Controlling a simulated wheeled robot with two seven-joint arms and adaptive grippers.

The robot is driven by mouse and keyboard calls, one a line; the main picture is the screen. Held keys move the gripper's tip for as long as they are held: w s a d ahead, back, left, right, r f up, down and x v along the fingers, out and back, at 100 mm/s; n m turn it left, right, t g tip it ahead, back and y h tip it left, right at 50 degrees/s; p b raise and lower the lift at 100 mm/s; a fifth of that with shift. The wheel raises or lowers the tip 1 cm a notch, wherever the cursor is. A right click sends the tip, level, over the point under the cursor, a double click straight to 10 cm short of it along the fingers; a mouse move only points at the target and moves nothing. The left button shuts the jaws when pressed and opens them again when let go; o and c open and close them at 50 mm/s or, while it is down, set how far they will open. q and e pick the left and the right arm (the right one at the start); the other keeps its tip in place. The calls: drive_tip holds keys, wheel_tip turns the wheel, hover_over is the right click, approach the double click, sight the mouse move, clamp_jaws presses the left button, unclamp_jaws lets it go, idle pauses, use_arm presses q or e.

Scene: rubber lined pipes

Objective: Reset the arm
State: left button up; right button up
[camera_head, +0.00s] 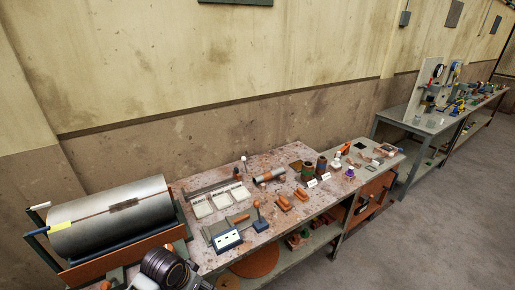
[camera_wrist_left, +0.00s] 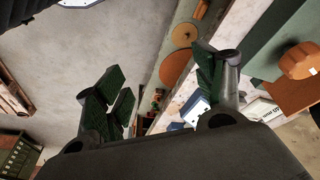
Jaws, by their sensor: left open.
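My left gripper (camera_wrist_left: 163,78) shows in the left wrist view. Its two green-padded fingers stand wide apart with nothing between them. Beyond the fingers are the grey floor and the edge of the workbench (camera_wrist_left: 160,85), seen at a steep tilt. In the head view a dark, rounded part with pale pieces sits at the bottom edge; I cannot tell whether it is my arm. My right gripper is in neither view.
In the head view a large grey roller (camera_head: 112,217) lies at the left. The speckled workbench (camera_head: 225,180) holds white trays (camera_head: 220,201), a small pipe (camera_head: 269,175), orange blocks (camera_head: 284,203) and jars (camera_head: 307,171). A second bench (camera_head: 388,117) stands far right. The floor (camera_head: 440,215) at right is clear.

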use_arm(q)
drive_tip(key=shift+s+a+r+n+t+y, duration=0.55)
drive_tip(key=shift+s+a+n, duration=1.15)
drive_tip(key=shift+s, duration=2.35)
wheel_tip(320, 180, down, 35)
drive_tip(key=s+g+b, duration=0.2)
drive_tip(key=s, duration=0.1)
drive_tip(key=s+a+f+b, duration=0.1)
drive_tip(key=s+a+f, duration=0.1)
drive_tip(key=s+f, duration=0.9)
drive_tip(key=s+a+f+m+b, duration=0.1)
drive_tip(key=s+a+f, duration=0.1)
drive_tip(key=s+f, duration=0.8)
drive_tip(key=shift+s+a+f+g, duration=0.25)
drive_tip(key=shift+s+f+g, duration=0.1)
drive_tip(key=shift+s+f, duration=0.1)
drive_tip(key=shift+s, duration=0.15)
